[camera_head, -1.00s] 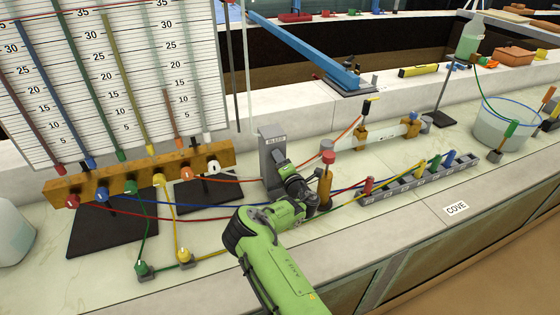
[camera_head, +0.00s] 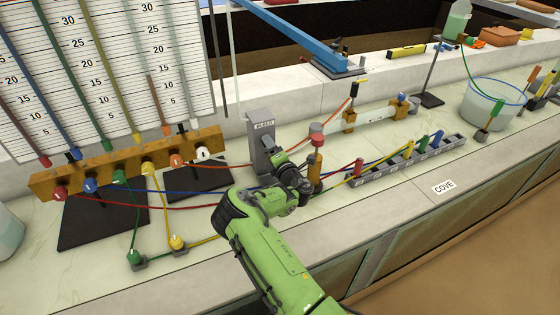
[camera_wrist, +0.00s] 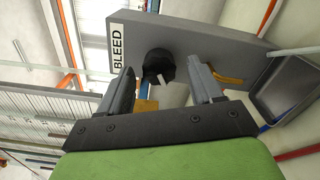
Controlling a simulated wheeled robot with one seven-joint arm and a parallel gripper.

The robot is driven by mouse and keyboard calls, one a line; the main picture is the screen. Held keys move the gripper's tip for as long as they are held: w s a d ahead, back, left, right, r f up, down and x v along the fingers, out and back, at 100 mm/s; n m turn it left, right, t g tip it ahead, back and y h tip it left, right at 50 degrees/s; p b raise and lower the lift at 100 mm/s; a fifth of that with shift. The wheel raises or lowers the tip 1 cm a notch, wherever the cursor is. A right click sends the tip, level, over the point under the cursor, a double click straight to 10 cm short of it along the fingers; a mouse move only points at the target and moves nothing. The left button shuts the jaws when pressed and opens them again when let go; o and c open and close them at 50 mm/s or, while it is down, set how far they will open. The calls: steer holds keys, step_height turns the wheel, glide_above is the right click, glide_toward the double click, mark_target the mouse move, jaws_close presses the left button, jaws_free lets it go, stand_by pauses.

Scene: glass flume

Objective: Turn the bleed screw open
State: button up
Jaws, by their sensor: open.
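The bleed screw is a black knob (camera_wrist: 158,66) on the face of a grey upright block (camera_wrist: 200,45) with a "BLEED" label (camera_wrist: 118,50), seen in the wrist view. In the head view the block (camera_head: 257,150) stands on the bench just behind my gripper, and my arm hides the knob. My gripper (camera_wrist: 166,82) is open, with one finger on each side of the knob in the wrist picture. The knob shows between the fingertips. I cannot tell whether the fingers are level with it, and I see no contact.
A brass post with a red cap (camera_head: 316,150) stands close to the right of my wrist. Coloured tubes run across the bench around the block. A wooden valve manifold (camera_head: 110,172) is at left, and a grey rail of coloured plugs (camera_head: 400,160) at right.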

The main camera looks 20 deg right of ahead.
steer(key=s+b, duration=0.3)
steer(key=s, duration=1.1)
steer(key=shift+a, duration=0.1)
steer(key=s+d+r+m+g+h+p, duration=0.1)
steer(key=s+d+r+m+g+h, duration=0.2)
steer(key=r+m, duration=0.45)
steer(key=s+d+r+m+g+h, duration=0.1)
steer(key=s+r+m+g+h, duration=0.25)
steer(key=m, duration=0.65)
steer(key=s+a+r+m+g+y+p, duration=0.1)
steer(key=s+a+r+m+g+y, duration=0.1)
steer(key=s+a, duration=0.6)
steer(key=s+a+r+m+g+y+p, duration=0.1)
steer(key=s+a+r+g+y, duration=0.3)
steer(key=s+a, duration=0.5)
steer(key=s+r+m, duration=0.1)
steer(key=s, duration=0.7)
steer(key=shift+s+r, duration=0.15)
steer(key=shift+r, duration=0.05)
